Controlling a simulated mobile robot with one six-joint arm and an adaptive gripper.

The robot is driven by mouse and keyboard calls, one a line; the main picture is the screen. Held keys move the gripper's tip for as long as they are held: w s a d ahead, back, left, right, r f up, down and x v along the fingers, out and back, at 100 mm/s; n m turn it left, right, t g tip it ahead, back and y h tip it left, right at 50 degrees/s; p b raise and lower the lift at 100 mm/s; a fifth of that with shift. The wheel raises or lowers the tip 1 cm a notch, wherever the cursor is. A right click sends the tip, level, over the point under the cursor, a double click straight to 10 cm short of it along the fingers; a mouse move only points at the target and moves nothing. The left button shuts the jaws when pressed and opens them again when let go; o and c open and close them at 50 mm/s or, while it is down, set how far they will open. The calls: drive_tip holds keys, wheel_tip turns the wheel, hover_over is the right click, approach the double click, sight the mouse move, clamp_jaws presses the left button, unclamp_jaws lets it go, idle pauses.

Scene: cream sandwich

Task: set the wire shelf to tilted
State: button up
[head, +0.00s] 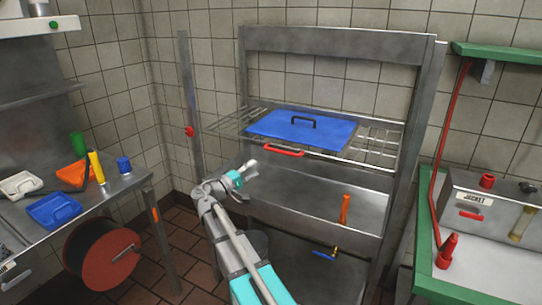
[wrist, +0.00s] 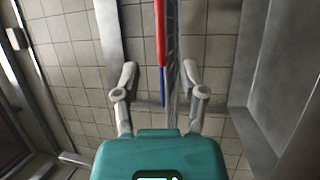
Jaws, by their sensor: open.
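The wire shelf (head: 377,147) spans the steel rack and looks about level. A red handle (head: 284,150) is on its front edge. A blue lid (head: 330,131) with a black grip lies flat on the shelf and hides its middle. My gripper (head: 247,169) is open and empty, in front of the rack, lower than the red handle and to its left. In the wrist view, the shelf (wrist: 173,45) shows edge-on, with the red handle (wrist: 160,30) and the blue lid's edge (wrist: 163,85) lined up between my open fingers (wrist: 160,78), apart from them.
A steel basin (head: 300,205) with an orange upright piece (head: 345,209) is below the shelf. A steel table (head: 120,190) with tools and a red reel (head: 102,257) stand at left. A green-edged counter (head: 500,275) with a steel box (head: 495,210) is at right.

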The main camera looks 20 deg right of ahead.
sight(279, 152)
drive_tip(key=shift+w, duration=0.1)
drive_tip(key=p+x, duration=0.2)
drive_tip(key=x, duration=1.1)
drive_tip(key=shift+w+d+r, duration=0.1)
clamp_jaws()
idle(0.3)
